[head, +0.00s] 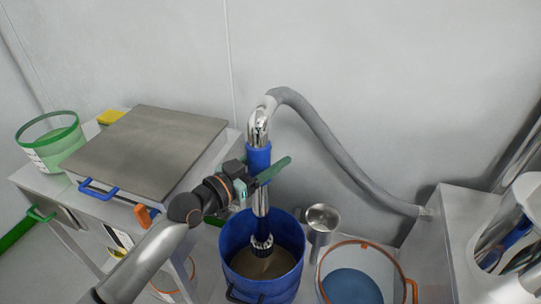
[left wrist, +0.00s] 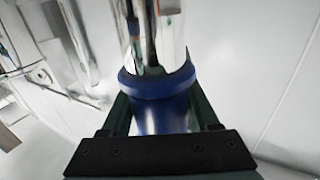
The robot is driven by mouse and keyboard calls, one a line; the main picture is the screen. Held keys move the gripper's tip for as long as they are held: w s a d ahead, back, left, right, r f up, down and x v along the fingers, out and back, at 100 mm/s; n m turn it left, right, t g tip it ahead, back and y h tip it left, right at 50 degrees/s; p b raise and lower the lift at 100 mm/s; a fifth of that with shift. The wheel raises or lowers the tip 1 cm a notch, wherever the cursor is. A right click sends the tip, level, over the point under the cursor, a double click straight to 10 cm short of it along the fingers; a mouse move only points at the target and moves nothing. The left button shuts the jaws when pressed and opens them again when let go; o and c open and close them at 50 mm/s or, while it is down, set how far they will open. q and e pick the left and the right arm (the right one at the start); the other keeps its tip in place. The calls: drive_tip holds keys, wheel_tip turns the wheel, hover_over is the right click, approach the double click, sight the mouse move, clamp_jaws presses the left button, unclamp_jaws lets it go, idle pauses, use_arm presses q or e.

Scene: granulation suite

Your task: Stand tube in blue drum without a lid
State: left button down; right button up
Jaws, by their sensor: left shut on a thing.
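The tube (head: 258,129) is a shiny metal pipe with a blue sleeve, and a grey hose leaves its bent top. My left gripper (head: 265,174) is shut on the blue sleeve; the left wrist view shows the sleeve (left wrist: 160,110) between the green fingers. The tube is roughly upright, its dark lower end (head: 262,243) inside the open blue drum (head: 234,262). The drum has no lid and holds brown powder (head: 262,266). I cannot tell whether the tube's end touches the powder. My right gripper is not in view.
A white bin with an orange rim (head: 399,268) and blue contents stands right of the drum. A metal scoop or cup (head: 322,219) is between them. The grey hose (head: 345,157) runs to a cabinet at right. A table (head: 33,181) at left bears a grey-topped box (head: 145,150) and green-rimmed bucket (head: 47,143).

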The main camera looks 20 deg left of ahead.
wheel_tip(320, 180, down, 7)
drive_tip(key=b, duration=0.9)
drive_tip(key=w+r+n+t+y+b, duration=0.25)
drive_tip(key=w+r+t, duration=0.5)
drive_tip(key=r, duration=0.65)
use_arm(q)
wheel_tip(320, 180, down, 20)
drive_tip(key=b, duration=0.4)
drive_tip(key=shift+f, duration=0.2)
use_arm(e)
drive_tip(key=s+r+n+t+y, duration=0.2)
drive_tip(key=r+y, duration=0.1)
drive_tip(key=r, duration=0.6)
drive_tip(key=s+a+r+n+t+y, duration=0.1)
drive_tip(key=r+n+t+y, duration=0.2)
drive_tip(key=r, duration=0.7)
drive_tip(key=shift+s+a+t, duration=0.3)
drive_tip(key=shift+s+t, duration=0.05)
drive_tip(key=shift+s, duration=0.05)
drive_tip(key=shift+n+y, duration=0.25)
